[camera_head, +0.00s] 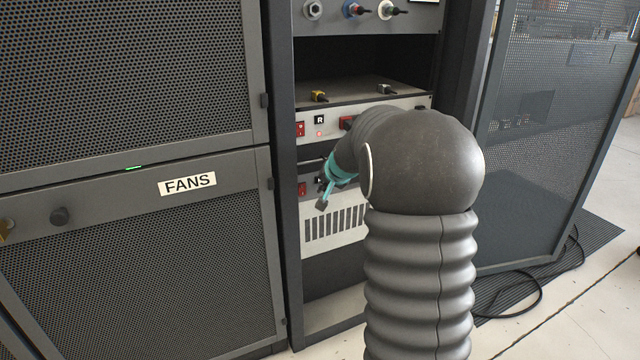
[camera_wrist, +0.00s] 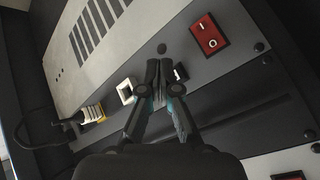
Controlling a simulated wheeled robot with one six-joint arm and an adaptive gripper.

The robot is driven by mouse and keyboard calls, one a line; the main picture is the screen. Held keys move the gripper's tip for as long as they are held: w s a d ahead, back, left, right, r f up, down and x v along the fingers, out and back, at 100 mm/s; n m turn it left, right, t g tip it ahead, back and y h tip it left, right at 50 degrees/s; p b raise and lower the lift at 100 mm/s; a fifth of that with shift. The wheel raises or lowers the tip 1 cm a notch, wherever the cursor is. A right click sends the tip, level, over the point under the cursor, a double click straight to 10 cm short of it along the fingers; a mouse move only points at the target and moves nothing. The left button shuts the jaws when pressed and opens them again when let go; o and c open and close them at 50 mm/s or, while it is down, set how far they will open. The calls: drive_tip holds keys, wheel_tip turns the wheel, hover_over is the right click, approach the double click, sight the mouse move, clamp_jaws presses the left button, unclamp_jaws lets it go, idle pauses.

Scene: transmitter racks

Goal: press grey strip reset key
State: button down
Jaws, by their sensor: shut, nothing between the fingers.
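In the wrist view, my gripper (camera_wrist: 157,68) is shut and empty, with its fingertips together close to a light grey panel (camera_wrist: 140,40). A small black square with a white mark (camera_wrist: 180,72) sits just right of the fingertips. A separate reset key cannot be made out; the fingertips hide the panel behind them. Whether they touch the panel cannot be told. In the head view, this grey vented unit (camera_head: 345,238) is the lower one in the rack, and my gripper (camera_head: 323,192) is at its top left, partly hidden by my arm.
A red rocker switch (camera_wrist: 208,35) is right of the fingertips, a white-framed socket (camera_wrist: 127,92) and yellow plug (camera_wrist: 92,114) left. The upper unit (camera_head: 391,106) has its own red switch (camera_head: 300,129) and an R label (camera_head: 320,119). The FANS cabinet (camera_head: 215,250) stands left.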

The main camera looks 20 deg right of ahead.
drive_tip(key=s+b, duration=0.3)
drive_tip(key=s, duration=0.2)
idle(0.6)
idle(0.6)
